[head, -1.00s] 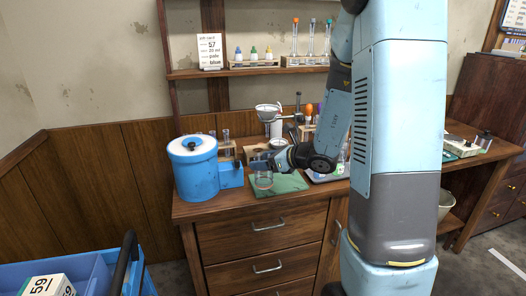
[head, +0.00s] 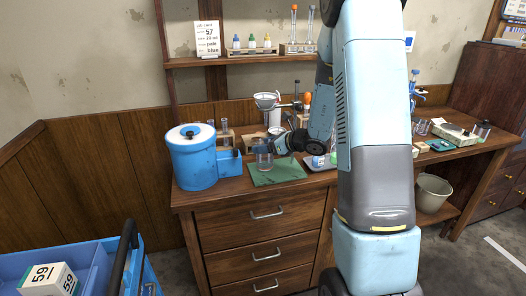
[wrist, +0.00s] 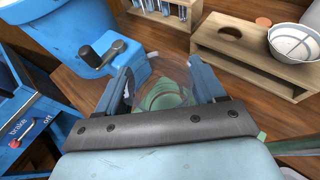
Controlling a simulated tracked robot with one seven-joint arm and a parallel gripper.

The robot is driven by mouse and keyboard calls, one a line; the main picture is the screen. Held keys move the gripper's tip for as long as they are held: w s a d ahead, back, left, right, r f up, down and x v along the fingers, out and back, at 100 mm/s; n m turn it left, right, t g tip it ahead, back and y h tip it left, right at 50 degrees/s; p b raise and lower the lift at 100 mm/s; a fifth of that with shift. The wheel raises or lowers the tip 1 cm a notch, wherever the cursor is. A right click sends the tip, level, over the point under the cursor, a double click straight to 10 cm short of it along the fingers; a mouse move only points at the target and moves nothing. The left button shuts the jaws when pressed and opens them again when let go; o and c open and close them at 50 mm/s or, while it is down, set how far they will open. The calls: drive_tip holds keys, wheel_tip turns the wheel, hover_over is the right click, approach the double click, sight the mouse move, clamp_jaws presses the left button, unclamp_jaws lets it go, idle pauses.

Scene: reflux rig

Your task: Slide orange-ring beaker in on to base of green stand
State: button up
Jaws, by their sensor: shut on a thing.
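I cannot pick out a green stand in either view; my arm covers part of the bench.
A blue tank (head: 194,165) with a blue box at its side stands close left of the beaker. A wooden stand (wrist: 250,58) and a white bowl (wrist: 294,43) are behind and right. A grey tray (head: 318,164) lies right of the cloth.

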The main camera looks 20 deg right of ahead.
drive_tip(key=shift+w+d, duration=0.2)
drive_tip(key=shift+w, duration=0.2)
drive_tip(key=shift+f, duration=0.5)
drive_tip(key=shift+f, duration=0.15)
drive_tip(key=o, duration=1.5)
drive_tip(key=shift+c, duration=0.2)
